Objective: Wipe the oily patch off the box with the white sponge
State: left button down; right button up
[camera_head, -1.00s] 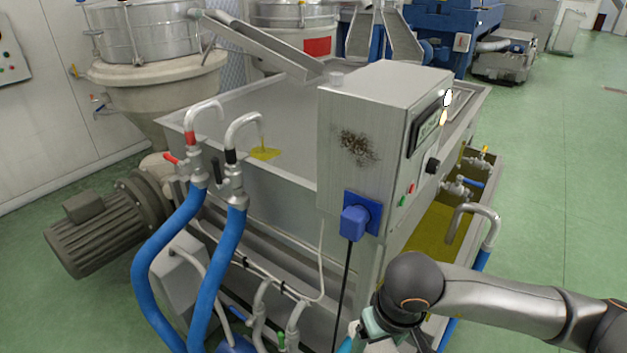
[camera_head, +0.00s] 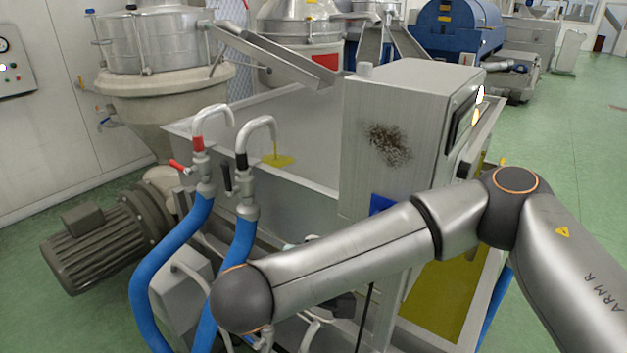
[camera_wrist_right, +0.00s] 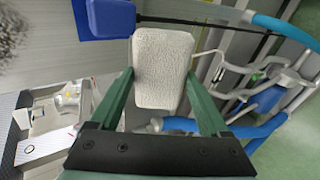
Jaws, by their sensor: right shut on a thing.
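The box (camera_head: 385,185) is a grey metal cabinet standing at the corner of the big steel tank. A dark brown speckled oily patch (camera_head: 389,145) is on its front face; its edge also shows at the top left of the right wrist view (camera_wrist_right: 8,32). My right gripper (camera_wrist_right: 161,78) is shut on the white sponge (camera_wrist_right: 163,62), which sits between the two green fingers, apart from the patch. In the head view my right arm crosses in front of the box's lower part, and its gripper and the sponge cannot be made out. My left gripper is not in view.
A blue socket (camera_head: 381,204) on the box's lower front is partly covered by my arm; a blue plug part (camera_wrist_right: 104,18) shows near the sponge. Blue hoses (camera_head: 228,275) with curved metal pipes stand left of the box. A motor (camera_head: 105,240) lies further left. Green floor is clear at right.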

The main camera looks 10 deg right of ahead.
jog(key=w+r+t, duration=0.1)
jog(key=r, duration=0.1)
jog(key=w+r+n+t+h+b, duration=0.1)
jog(key=r, duration=0.1)
jog(key=w+a+r+t+b, duration=0.1)
jog(key=r, duration=0.1)
jog(key=shift+w+r+n+t+h, duration=0.25)
jog(key=shift+w+n+t+h, duration=0.05)
jog(key=shift+t, duration=0.1)
notch_tip(320, 180, up, 8)
jog(key=w+t+h+b, duration=0.1)
jog(key=t+h, duration=0.1)
jog(key=r+b+x, duration=0.1)
jog(key=b+x, duration=0.1)
jog(key=x, duration=0.4)
jog(key=shift+s+d+g, duration=0.2)
jog(key=shift+d+g, duration=0.1)
jog(key=shift+d, duration=0.1)
jog(key=shift+r, duration=0.1)
jog(key=shift+p+x, duration=0.65)
jog(key=shift+x, duration=0.35)
jog(key=shift+s+d, duration=0.1)
jog(key=shift+d, duration=0.05)
